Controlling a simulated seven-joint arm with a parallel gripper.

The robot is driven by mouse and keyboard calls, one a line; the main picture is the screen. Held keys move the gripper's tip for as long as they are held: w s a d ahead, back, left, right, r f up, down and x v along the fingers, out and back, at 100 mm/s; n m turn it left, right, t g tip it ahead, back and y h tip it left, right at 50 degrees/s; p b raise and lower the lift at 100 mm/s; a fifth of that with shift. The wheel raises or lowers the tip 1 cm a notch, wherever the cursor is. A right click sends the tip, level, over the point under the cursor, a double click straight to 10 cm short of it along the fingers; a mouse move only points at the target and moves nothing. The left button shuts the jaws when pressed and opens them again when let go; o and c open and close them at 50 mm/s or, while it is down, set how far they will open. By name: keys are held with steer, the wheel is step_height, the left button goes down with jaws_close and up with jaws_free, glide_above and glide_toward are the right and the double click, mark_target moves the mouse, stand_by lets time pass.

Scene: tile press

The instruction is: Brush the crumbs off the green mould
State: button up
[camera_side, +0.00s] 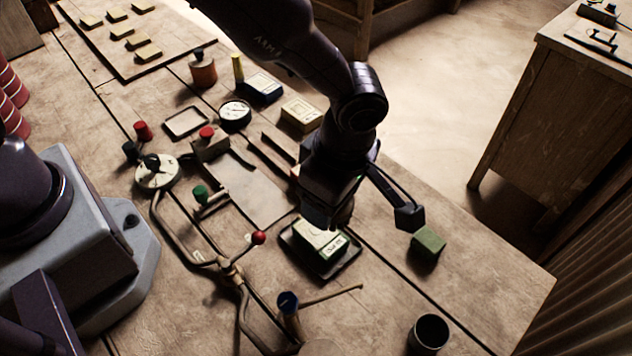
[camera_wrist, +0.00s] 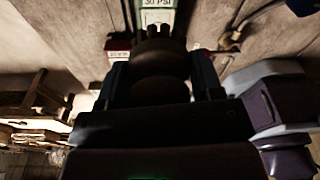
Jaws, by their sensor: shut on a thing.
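My gripper (camera_wrist: 162,82) is shut on a dark rounded thing (camera_wrist: 160,62) with short prongs at its far end; I cannot tell for sure that it is a brush. In the side view my gripper is at the work area, and the held thing is mostly lost in its shadow. A pale block with a green label (camera_side: 322,240) lies in a dark tray (camera_side: 345,265) just below my gripper. In the wrist view its green label reading 30 PSI (camera_wrist: 158,4) shows past the held thing. I cannot make out crumbs on it.
A plain green block (camera_side: 428,243) stands right of the tray, and a dark cup (camera_side: 428,334) near the front edge. A round gauge (camera_side: 235,113) is behind.

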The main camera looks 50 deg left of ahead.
steer(key=shift+a+f, duration=0.1)
steer(key=shift+f, duration=3.8)
steer(key=shift+a, duration=3.2)
steer(key=shift+c, duration=0.3)
steer(key=shift+d, duration=3.35)
steer(key=shift+a+r, duration=0.1)
steer(key=shift+r, duration=3.95)
